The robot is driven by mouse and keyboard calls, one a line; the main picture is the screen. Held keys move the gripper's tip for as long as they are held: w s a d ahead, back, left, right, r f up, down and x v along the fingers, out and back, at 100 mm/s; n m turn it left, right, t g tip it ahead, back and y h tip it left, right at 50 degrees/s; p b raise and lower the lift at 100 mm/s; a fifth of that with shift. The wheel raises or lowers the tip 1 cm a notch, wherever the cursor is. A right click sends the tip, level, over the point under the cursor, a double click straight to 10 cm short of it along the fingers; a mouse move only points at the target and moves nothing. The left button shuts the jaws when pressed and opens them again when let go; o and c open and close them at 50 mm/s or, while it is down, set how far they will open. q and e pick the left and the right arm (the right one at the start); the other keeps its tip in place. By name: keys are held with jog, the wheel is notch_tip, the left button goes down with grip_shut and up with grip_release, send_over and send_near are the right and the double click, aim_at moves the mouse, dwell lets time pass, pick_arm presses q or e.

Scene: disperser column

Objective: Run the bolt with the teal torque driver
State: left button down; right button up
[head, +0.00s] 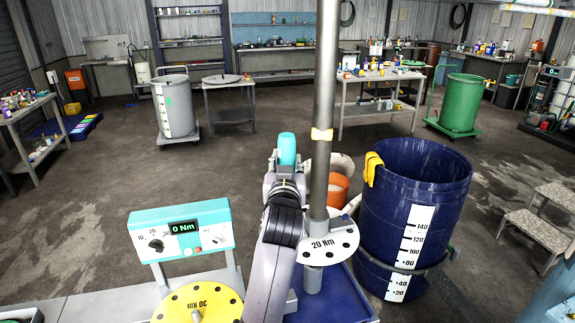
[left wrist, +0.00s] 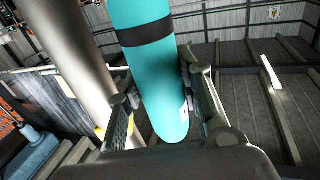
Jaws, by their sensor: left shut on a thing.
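The teal torque driver (head: 287,148) is in my left gripper (head: 285,172). In the left wrist view, its rounded teal body with a black band (left wrist: 152,72) sits between the two fingers of the left gripper (left wrist: 155,108). The grey column (head: 322,110) stands just right of the driver, apart from it in the head view. A white disc marked 20 Nm (head: 318,244), with dark round spots, surrounds the column low down. I cannot tell which spot is the bolt. The driver's working end is hidden. My right gripper is not in view.
A teal-topped panel (head: 208,212) reads 0 Nm, left of my arm. A yellow disc (head: 178,306) lies below it. Open floor lies beyond.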

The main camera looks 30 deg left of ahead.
pick_arm(q)
jog(key=shift+r, duration=0.1)
jog(key=shift+a, duration=0.3)
jog(key=shift+d, duration=0.1)
jog(key=shift+f, duration=0.5)
jog(key=shift+f+b, duration=1.9)
jog(key=shift+f, duration=0.75)
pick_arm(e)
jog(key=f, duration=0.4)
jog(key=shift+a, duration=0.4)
